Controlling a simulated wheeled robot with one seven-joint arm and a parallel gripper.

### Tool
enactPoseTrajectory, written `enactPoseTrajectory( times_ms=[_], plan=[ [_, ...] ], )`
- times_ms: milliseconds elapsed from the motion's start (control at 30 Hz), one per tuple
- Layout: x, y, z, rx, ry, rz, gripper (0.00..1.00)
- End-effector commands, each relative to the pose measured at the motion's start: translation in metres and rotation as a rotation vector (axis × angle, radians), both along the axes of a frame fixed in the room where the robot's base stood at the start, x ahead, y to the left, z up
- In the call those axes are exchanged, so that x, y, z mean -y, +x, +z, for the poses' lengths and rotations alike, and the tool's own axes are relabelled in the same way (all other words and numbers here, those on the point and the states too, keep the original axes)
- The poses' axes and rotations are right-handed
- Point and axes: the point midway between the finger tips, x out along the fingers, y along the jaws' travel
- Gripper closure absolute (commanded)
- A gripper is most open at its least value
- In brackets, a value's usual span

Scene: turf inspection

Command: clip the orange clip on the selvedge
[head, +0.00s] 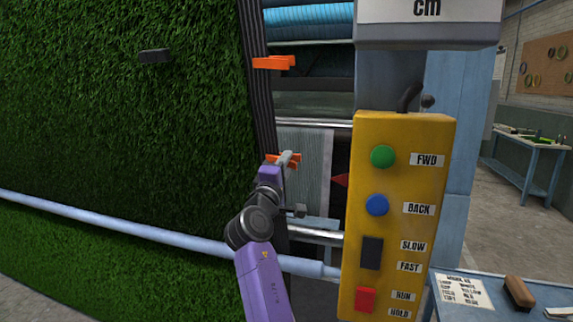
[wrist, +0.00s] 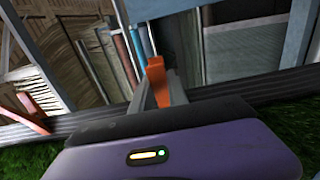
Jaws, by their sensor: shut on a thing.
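My gripper (head: 287,159) is shut on an orange clip (head: 294,161), seen in the wrist view between the fingers (wrist: 157,78). The selvedge (head: 254,60) is the dark ribbed band down the right edge of the green turf; in the wrist view it runs across the picture (wrist: 75,122). The held clip is at the selvedge's edge, with its left end overlapping the band in the head view. I cannot tell whether its jaws are around the band. A second orange clip (head: 274,63) sits on the selvedge higher up; it shows at the left of the wrist view (wrist: 32,113).
A black clip-like piece (head: 154,56) is on the turf (head: 120,120). A yellow control box (head: 398,240) with buttons stands close right of my arm. A pale blue bar (head: 130,233) crosses the turf below. A brush (head: 519,292) and a card (head: 462,290) lie on a table at lower right.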

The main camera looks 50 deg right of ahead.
Motion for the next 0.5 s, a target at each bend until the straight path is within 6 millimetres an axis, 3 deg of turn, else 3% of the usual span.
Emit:
enactPoseTrajectory(
  times_ms=[333, 367, 467, 500],
  plan=[
    [-0.0046, 0.0036, 0.0008, 0.0, -0.003, 0.01, 1.0],
    [-0.0046, 0.0036, 0.0008, 0.0, -0.003, 0.01, 0.76],
    [-0.004, 0.0032, 0.0007, 0.0, -0.003, 0.009, 0.57],
    [-0.0035, 0.0028, 0.0006, 0.0, -0.002, 0.008, 0.55]
  ],
)
